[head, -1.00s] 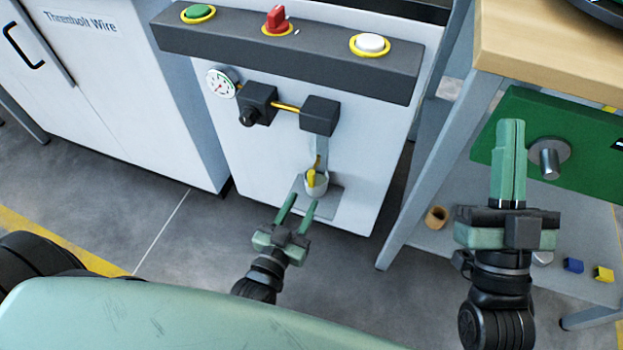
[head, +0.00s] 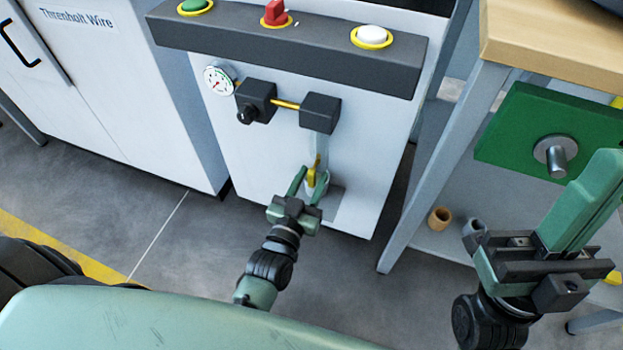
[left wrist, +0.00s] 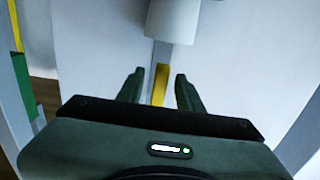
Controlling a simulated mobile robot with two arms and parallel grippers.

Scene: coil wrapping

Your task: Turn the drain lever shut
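The yellow drain lever (head: 312,172) sits on the front of the white machine, below the right-hand black block. It points down. My left gripper (head: 311,180) is at the lever, its green fingers one on each side. In the left wrist view, the lever (left wrist: 160,84) stands between the open fingers (left wrist: 160,78), with a visible gap on both sides. The fingers partly hide the cup-like fitting around the lever in the head view. My right gripper (head: 606,160) is at the right, away from the lever, its fingers together and empty.
A pressure gauge (head: 219,81) and a black regulator (head: 256,102) sit above the lever. The black panel (head: 290,50) carries green, red and white controls. A wooden-topped bench (head: 540,45) with a green plate (head: 510,130) stands right, near my right gripper.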

